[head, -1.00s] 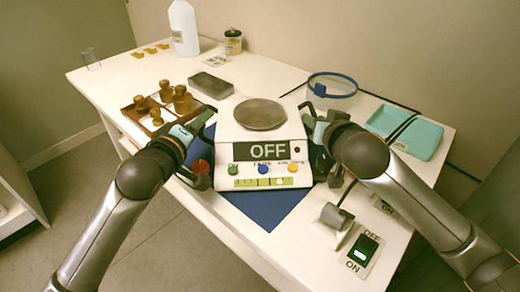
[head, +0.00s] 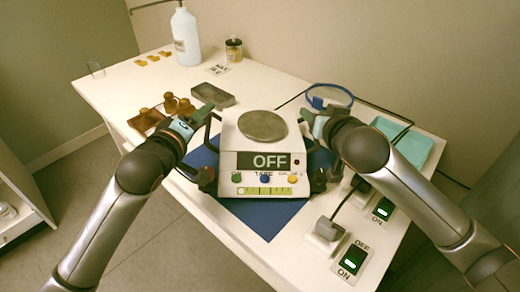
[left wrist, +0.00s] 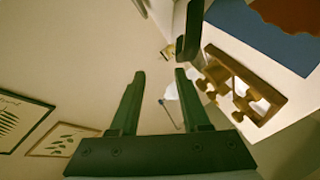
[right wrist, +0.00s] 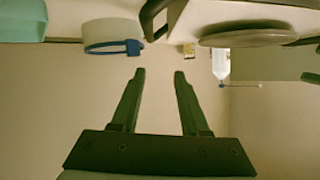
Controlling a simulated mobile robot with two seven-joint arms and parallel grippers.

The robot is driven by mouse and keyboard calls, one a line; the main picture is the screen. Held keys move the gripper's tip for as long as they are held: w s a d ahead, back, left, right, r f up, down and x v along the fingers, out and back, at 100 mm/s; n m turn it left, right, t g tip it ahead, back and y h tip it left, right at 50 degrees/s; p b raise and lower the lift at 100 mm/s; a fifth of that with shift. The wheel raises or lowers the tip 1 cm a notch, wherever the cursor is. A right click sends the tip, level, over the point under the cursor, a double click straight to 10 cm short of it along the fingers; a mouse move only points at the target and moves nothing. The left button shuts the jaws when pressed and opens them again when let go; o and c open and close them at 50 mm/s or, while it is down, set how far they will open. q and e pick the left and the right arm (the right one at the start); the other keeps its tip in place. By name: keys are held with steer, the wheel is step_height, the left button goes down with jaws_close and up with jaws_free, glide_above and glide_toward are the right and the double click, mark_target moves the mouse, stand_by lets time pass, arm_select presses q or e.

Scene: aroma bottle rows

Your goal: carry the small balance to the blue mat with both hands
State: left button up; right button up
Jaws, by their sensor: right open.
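The small balance (head: 264,162) is a white box with a round grey pan (head: 262,125), a display reading OFF and coloured buttons. It rests upright on the blue mat (head: 266,219), which shows around its front and sides. Black handles stand at its two sides. My left gripper (left wrist: 160,72) is open and empty, beside and above the balance's left side. My right gripper (right wrist: 160,72) is open and empty, beside and above its right side. A handle (right wrist: 155,20) and the pan (right wrist: 247,36) show at the top of the right wrist view.
A wooden tray with brown bottles (head: 172,106) is by my left arm. A grey block (head: 212,95), a white bottle (head: 185,38) and a jar (head: 234,50) stand behind. A blue-rimmed dish (head: 329,95), teal tray (head: 415,148) and switches (head: 352,261) are right.

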step_height(320, 180, up, 24)
steer(key=p, duration=2.3)
steer(key=v, duration=1.2)
steer(key=shift+f, duration=0.2)
steer(key=shift+d, duration=0.1)
